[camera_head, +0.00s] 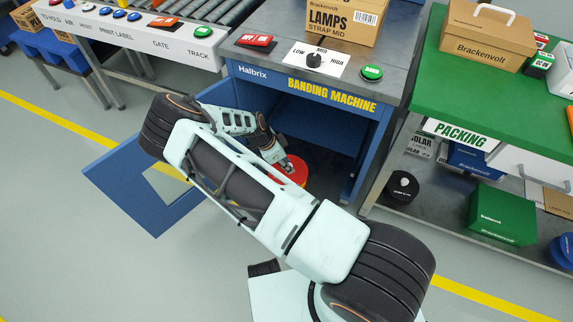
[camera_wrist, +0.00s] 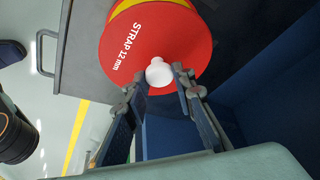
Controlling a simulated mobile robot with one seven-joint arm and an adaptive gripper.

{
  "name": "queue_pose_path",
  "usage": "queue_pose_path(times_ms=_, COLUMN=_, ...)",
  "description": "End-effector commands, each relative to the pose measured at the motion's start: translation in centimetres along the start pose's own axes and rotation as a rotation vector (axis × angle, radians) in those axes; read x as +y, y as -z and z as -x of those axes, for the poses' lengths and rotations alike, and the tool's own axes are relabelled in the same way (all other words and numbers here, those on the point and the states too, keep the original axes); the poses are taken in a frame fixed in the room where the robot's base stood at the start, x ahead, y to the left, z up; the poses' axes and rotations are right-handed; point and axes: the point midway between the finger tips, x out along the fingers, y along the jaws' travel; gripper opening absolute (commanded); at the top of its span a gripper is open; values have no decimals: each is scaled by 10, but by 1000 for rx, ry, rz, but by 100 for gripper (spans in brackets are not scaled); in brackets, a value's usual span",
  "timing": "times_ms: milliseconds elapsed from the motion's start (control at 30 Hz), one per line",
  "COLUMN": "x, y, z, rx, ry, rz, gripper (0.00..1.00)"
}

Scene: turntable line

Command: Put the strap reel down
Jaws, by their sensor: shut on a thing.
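The strap reel (camera_wrist: 150,40) is a red disc with a yellow edge, marked "STRAP 12 mm", with a white knob (camera_wrist: 160,72) at its centre. My gripper (camera_wrist: 160,88) has its fingers on either side of the knob and is shut on it. In the head view, the reel (camera_head: 297,172) shows partly behind my gripper (camera_head: 286,166), in the open lower bay of the blue banding machine (camera_head: 300,88). Whether the reel touches the bay floor or is a little above it, I cannot tell.
The machine's blue door (camera_head: 140,205) stands open at the left of the bay. The bay's right wall (camera_head: 372,150) is close by. A black reel (camera_head: 402,187) sits on the lower shelf of the green packing bench (camera_head: 455,75). A cardboard box (camera_head: 343,20) stands on the machine.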

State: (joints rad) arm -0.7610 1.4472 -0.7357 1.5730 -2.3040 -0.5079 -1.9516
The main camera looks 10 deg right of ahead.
Motion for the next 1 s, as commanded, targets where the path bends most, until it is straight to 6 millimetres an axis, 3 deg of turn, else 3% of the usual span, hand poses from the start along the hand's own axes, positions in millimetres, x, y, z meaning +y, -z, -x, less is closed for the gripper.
queue_pose_path(times_ms=33, x=-1, y=0, z=1, rx=-1, ry=2, rz=0, gripper=0)
queue_pose_path(times_ms=67, x=1, y=-2, z=0, rx=-2, ry=-1, rz=1, gripper=25)
queue_pose_path(times_ms=200, x=1, y=-1, z=0, rx=-2, ry=-1, rz=1, gripper=40)
queue_pose_path(times_ms=567, x=0, y=-1, z=6, rx=-2, ry=0, rz=1, gripper=41)
queue_pose_path(times_ms=667, x=-1, y=0, z=19, rx=-2, ry=2, rz=0, gripper=41)
queue_pose_path(times_ms=1000, x=0, y=0, z=91, rx=-2, ry=1, rz=2, gripper=41)
